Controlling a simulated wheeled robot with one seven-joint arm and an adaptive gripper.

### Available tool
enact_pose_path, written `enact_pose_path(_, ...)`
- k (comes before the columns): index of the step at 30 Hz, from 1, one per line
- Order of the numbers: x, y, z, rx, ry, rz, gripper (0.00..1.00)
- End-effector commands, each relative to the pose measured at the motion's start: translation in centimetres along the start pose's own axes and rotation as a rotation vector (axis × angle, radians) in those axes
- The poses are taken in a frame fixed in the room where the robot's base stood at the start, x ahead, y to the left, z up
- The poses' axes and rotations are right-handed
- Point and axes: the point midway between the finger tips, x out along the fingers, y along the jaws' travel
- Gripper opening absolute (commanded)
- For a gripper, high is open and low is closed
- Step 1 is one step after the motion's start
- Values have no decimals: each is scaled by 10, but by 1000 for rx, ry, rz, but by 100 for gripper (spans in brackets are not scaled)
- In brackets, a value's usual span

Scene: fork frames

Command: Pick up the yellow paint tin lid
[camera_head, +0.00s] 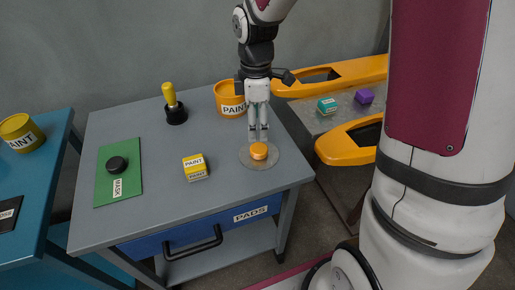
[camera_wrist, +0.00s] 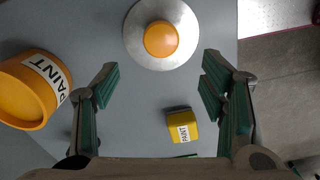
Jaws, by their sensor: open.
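A round grey disc (camera_head: 246,160) with an orange-yellow knob (camera_head: 259,151) lies flat near the right front of the grey table. It looks like a lid; I cannot tell for sure that it is the yellow paint tin lid. In the wrist view the disc (camera_wrist: 134,42) and its knob (camera_wrist: 161,39) show at the top centre, beyond my fingertips. My gripper (camera_head: 258,137) points down just above and behind the knob. It is open and empty, with its green-padded fingers wide apart in the wrist view (camera_wrist: 158,78).
A yellow block labelled PAINT (camera_head: 195,167) and an orange PAINT tin (camera_head: 229,99) stand nearby. A yellow-handled tool (camera_head: 171,95), a green MASK sheet (camera_head: 118,185) with a black knob (camera_head: 117,165) and a yellow PAINT tin (camera_head: 17,131) are further left. Orange rails (camera_head: 345,72) stand right.

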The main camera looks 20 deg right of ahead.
Motion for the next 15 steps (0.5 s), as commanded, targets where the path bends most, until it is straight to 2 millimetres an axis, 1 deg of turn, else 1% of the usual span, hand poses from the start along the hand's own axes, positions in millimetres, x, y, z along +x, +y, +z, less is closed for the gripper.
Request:
enact_pose_path(1,12,-1,0,0,-1,-5,65)
enact_pose_path(4,28,-1,0,2,0,-4,65)
enact_pose_path(6,35,0,0,2,0,-2,65)
enact_pose_path(11,44,-1,1,2,0,-1,65)
enact_pose_path(15,59,-1,4,2,-1,-3,65)
